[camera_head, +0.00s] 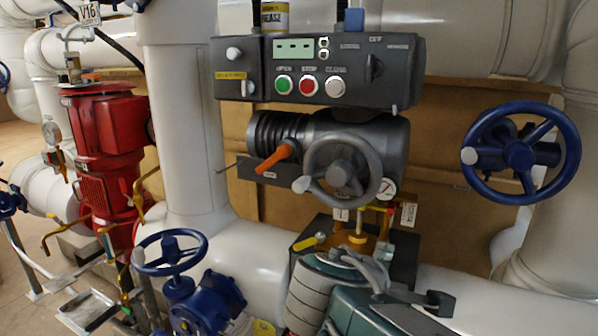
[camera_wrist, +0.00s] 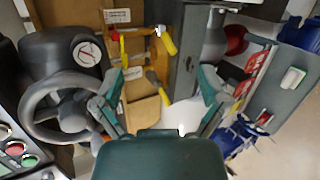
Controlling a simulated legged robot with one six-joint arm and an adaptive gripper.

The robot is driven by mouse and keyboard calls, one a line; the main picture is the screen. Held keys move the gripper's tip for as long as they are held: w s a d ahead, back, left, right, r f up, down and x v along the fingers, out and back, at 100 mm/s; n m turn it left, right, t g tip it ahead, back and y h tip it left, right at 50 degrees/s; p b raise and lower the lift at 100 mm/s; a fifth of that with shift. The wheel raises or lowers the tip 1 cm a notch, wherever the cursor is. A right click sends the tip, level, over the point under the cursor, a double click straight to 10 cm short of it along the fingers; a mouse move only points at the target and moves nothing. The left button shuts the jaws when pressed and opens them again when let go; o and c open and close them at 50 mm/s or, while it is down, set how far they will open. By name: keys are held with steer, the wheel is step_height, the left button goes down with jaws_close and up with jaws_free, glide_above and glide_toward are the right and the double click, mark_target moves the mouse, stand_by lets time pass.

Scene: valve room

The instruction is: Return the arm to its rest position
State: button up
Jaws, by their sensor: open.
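My arm (camera_head: 345,290) shows as teal and grey links at the bottom middle of the head view, folded low in front of the white pipe and below the dark valve actuator. In the wrist view my gripper (camera_wrist: 162,75) has its two teal fingers spread wide apart with nothing held between them. Its dark green body fills the bottom middle. Past the fingers are yellow-handled parts and a brown panel. In the head view I cannot make out the fingertips clearly.
A grey control box (camera_head: 400,65) sits above the dark actuator with its grey handwheel (camera_head: 342,172). Blue handwheels stand at right (camera_head: 520,152) and lower left (camera_head: 170,252). A red pump (camera_head: 105,140) is at left. In the wrist view a grey handwheel (camera_wrist: 35,105) is left of the fingers.

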steer(key=s+d+f+m+g+y, duration=0.2)
steer(key=s+f+m+g+y, duration=0.2)
steer(key=s+f+m+y, duration=0.3)
steer(key=s+f+m, duration=0.4)
steer(key=s+m, duration=0.1)
steer(key=shift+s+d+f+m+y, duration=0.2)
steer(key=shift+s+f+m+y, duration=0.1)
steer(key=shift+f+m, duration=0.1)
